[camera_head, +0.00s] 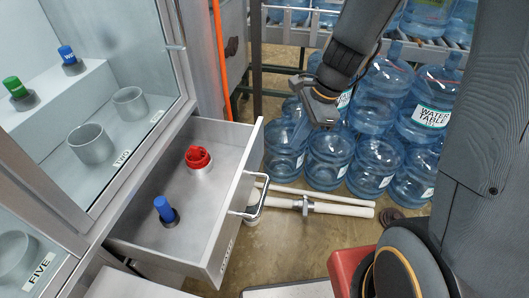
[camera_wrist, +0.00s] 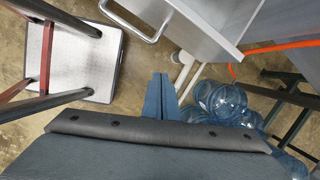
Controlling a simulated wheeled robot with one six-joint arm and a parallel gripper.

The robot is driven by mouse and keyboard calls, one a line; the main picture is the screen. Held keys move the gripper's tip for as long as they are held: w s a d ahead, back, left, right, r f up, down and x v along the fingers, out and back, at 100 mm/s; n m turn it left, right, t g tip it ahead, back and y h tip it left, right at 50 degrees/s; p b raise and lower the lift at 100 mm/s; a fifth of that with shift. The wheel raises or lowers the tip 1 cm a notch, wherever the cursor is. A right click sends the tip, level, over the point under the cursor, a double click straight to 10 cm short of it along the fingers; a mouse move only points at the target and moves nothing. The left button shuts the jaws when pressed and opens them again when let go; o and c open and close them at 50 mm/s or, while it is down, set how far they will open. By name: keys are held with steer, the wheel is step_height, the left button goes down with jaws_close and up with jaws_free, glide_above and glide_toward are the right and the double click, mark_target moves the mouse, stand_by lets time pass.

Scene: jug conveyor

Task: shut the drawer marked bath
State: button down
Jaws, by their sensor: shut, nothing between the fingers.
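The drawer (camera_head: 212,212) stands pulled out from the cabinet at the left in the head view. A tag on its front face, seen at a steep slant, seems to read bath. Its metal bar handle (camera_head: 256,203) sticks out to the right. Inside are a red knob (camera_head: 198,157) and a blue-topped piece (camera_head: 164,207). My gripper (camera_head: 318,108) is beyond the handle and above it in the head view, apart from the drawer. In the wrist view my gripper's fingers (camera_wrist: 160,88) are together and empty, with the drawer (camera_wrist: 198,22) and handle (camera_wrist: 135,22) ahead.
Several blue water jugs (camera_head: 330,145) stand at the back right, with more on a conveyor above. White pipes (camera_head: 320,207) lie on the floor beyond the handle. A red-sided object (camera_head: 347,265) is at front right. An orange hose (camera_head: 221,60) hangs behind the cabinet.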

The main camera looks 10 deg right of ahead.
steer(key=w+a+f+m+y, duration=0.1)
steer(key=w+a+f+m, duration=0.4)
steer(key=a+f, duration=0.3)
steer(key=shift+w+f+t+b, duration=0.35)
steer(key=shift+w+f, duration=0.25)
steer(key=shift+f, duration=0.9)
steer(key=shift+a, duration=0.15)
